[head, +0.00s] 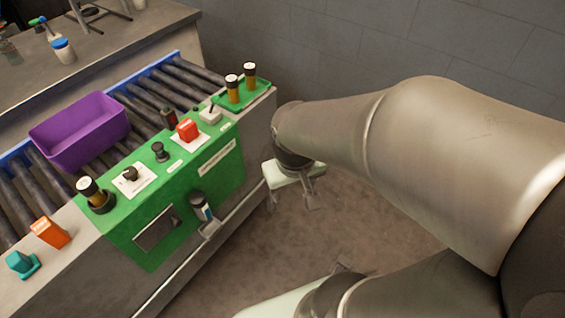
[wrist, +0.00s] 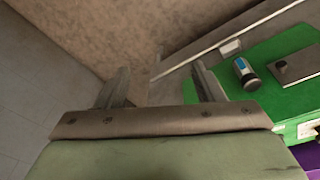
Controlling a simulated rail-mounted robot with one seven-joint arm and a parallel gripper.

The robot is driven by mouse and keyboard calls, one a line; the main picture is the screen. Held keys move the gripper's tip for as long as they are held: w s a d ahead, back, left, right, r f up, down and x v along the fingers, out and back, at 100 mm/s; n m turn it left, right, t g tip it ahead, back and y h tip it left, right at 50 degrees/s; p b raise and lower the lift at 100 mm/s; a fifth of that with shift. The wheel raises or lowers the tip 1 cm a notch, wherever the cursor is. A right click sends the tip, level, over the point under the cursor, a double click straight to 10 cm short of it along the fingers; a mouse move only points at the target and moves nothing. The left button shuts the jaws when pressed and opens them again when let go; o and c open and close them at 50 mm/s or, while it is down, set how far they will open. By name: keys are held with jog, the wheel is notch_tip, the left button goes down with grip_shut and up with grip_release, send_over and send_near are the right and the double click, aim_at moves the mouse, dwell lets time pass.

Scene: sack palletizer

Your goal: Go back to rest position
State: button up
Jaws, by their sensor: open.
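My gripper (head: 310,196) hangs over the brown floor, to the right of the conveyor's green control panel (head: 217,180) in the head view. It is apart from the panel. In the wrist view my gripper (wrist: 160,88) has its two fingers spread apart, with only floor and the counter's edge between them. It holds nothing. A bottle with a dark cap and a blue-and-white label (wrist: 246,74) shows on the panel's front side in the wrist view. It also shows low on the panel front in the head view (head: 200,206).
A purple bin (head: 80,130) sits on the roller conveyor (head: 180,80). Amber vials stand on a green tray (head: 243,95). The floor (head: 245,255) beside the counter is clear.

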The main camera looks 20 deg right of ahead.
jog(key=shift+g+y, duration=0.4)
jog(key=shift+g, duration=0.5)
jog(key=s, duration=0.2)
jog(key=s+a, duration=0.1)
jog(key=s, duration=0.1)
jog(key=shift+s+r, duration=0.1)
jog(key=shift+r, duration=0.3)
